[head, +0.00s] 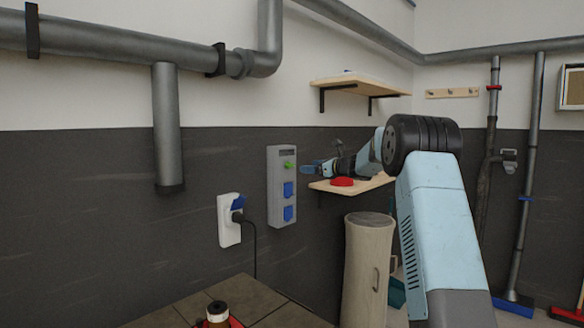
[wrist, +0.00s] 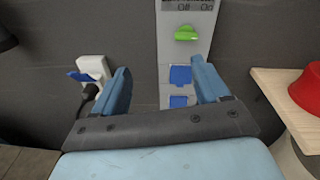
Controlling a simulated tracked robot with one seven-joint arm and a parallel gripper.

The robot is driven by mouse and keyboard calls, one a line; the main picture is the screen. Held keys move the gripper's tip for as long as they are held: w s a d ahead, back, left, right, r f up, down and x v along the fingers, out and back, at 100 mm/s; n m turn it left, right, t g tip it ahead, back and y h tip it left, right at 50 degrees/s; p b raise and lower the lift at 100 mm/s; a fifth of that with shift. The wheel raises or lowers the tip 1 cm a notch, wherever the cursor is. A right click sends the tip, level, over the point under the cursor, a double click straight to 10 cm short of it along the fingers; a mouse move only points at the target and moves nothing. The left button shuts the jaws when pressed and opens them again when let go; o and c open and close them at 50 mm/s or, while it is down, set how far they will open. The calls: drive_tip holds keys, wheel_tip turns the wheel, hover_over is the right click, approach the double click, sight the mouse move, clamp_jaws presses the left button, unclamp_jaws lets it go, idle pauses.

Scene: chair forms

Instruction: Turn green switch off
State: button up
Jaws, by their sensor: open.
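The green switch (head: 290,165) sits near the top of a grey wall panel (head: 273,205), above two blue socket covers. In the wrist view the green switch (wrist: 186,33) lies ahead of my gripper, under the printed words "Off" and "On". Its handle appears roughly horizontal; I cannot tell which side it is set to. My gripper (head: 306,168) is to the right of the panel in the head view, apart from the switch. In the wrist view its two blue fingers (wrist: 164,80) are spread with nothing between them.
A wooden shelf (wrist: 272,84) with a red object (wrist: 308,92) is to the right. A white socket (head: 229,222) with a black plug and cable is to the left. A pale cylindrical bin (head: 367,270) stands below. A tiled tabletop (head: 265,292) is in front.

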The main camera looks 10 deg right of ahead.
sight(292, 165)
drive_tip(key=w+d+f+m+t, duration=0.1)
drive_tip(key=w+d+m, duration=0.1)
drive_tip(key=w+d, duration=0.15)
drive_tip(key=x, duration=1.3)
drive_tip(key=shift+w+a, duration=0.25)
drive_tip(key=shift+a, duration=0.1)
